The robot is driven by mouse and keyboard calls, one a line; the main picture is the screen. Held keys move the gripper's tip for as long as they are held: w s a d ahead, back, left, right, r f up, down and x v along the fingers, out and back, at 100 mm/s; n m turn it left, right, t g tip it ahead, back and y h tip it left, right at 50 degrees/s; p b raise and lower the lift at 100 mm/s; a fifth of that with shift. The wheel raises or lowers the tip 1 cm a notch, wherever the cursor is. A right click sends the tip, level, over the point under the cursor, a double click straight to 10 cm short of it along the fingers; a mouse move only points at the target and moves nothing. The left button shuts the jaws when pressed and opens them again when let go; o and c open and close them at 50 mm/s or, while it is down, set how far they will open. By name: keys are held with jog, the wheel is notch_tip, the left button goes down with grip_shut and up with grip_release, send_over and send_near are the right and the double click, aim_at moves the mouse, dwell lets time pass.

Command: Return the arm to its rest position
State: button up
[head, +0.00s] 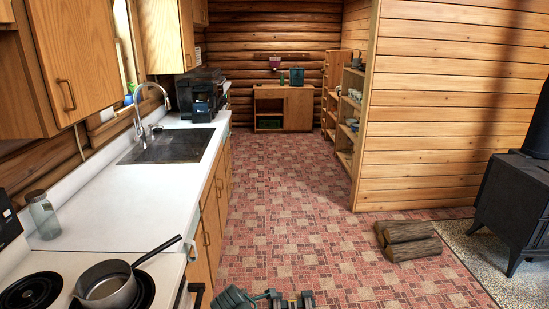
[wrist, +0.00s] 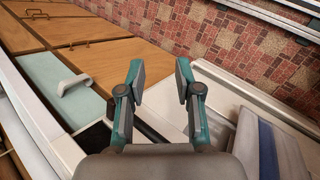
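My gripper shows in the wrist view (wrist: 160,78), with its two grey and teal fingers apart and nothing between them. Beyond the fingertips is red patterned floor. In the head view, dark grey parts of my arm show at the bottom edge, low in front of the counter; most of the arm is out of frame.
A white counter (head: 138,205) runs along the left. A saucepan (head: 108,286) stands on the stove, its handle pointing right. A glass bottle (head: 43,216) stands behind it. Logs (head: 408,240) lie on the floor right, near a black stove (head: 513,200). The middle floor is clear.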

jog(key=s+d+f+m+g, duration=0.4)
jog(key=d+f+m, duration=0.5)
jog(key=d+m, duration=0.3)
jog(key=s+d+f+m+g, duration=0.3)
jog(key=d+f+m, duration=0.6)
jog(key=d, duration=0.5)
jog(key=s+f+g, duration=0.2)
jog(key=s+f, duration=0.3)
jog(key=s, duration=0.5)
jog(key=s+f+g, duration=0.2)
jog(key=s+f, duration=0.4)
jog(key=s, duration=0.4)
jog(key=s+f+g, duration=0.3)
jog(key=s+f, duration=0.3)
jog(key=s, duration=0.4)
jog(key=shift+f+m+y, duration=0.25)
jog(key=shift+m+y, duration=0.15)
